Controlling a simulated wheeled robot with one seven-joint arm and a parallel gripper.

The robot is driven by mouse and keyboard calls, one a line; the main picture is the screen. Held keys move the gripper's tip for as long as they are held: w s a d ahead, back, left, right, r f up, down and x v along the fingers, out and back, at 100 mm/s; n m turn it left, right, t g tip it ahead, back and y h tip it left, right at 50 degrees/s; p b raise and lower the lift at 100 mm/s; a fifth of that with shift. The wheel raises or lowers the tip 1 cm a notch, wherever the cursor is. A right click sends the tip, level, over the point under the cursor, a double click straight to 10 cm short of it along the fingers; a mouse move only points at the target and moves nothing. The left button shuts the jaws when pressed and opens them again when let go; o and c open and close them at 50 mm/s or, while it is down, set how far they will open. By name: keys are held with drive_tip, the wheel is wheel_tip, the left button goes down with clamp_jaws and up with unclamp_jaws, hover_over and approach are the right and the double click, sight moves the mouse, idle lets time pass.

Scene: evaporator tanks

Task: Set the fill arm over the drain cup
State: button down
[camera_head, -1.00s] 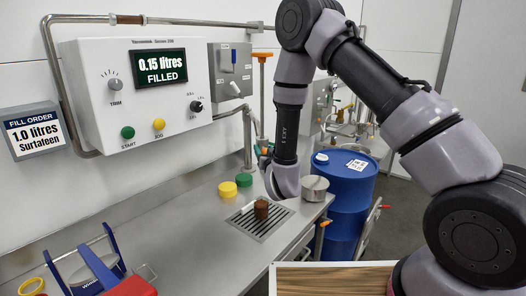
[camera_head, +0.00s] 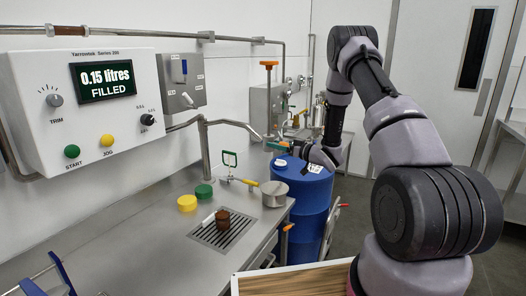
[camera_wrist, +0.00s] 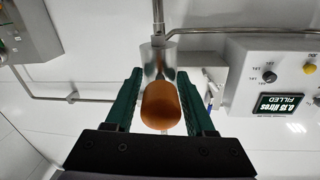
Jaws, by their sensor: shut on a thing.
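The fill arm (camera_head: 232,124) is a grey metal pipe running right from a post on the counter. My gripper (camera_head: 277,146) is at its free end. In the wrist view, the green fingers of my gripper (camera_wrist: 160,105) are shut on the orange grip (camera_wrist: 160,107) at the end of the metal fill arm (camera_wrist: 158,62). A metal cup (camera_head: 274,196), which looks like the drain cup, stands on the counter's right end. In the head view the fill arm's end appears above it; I cannot tell whether they line up in depth.
Yellow (camera_head: 187,203) and green (camera_head: 204,193) lids lie behind. A blue drum (camera_head: 305,190) stands beyond the counter. The display reads 0.15 litres.

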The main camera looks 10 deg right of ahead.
drive_tip(key=shift+w+d+n+g+y, duration=0.45)
drive_tip(key=shift+w+d, duration=0.5)
drive_tip(key=shift+w, duration=0.25)
drive_tip(key=shift+w+d+n+g+y, duration=0.35)
drive_tip(key=shift+w+d+g, duration=0.2)
drive_tip(key=shift+w+d, duration=0.5)
drive_tip(key=shift+w+a+r, duration=0.1)
drive_tip(key=shift+a, duration=0.1)
drive_tip(key=shift+c, duration=2.2)
unclamp_jaws()
drive_tip(key=shift+d, duration=0.15)
drive_tip(key=v, duration=1)
drive_tip(key=shift+s+d, duration=0.2)
drive_tip(key=shift+s, duration=0.05)
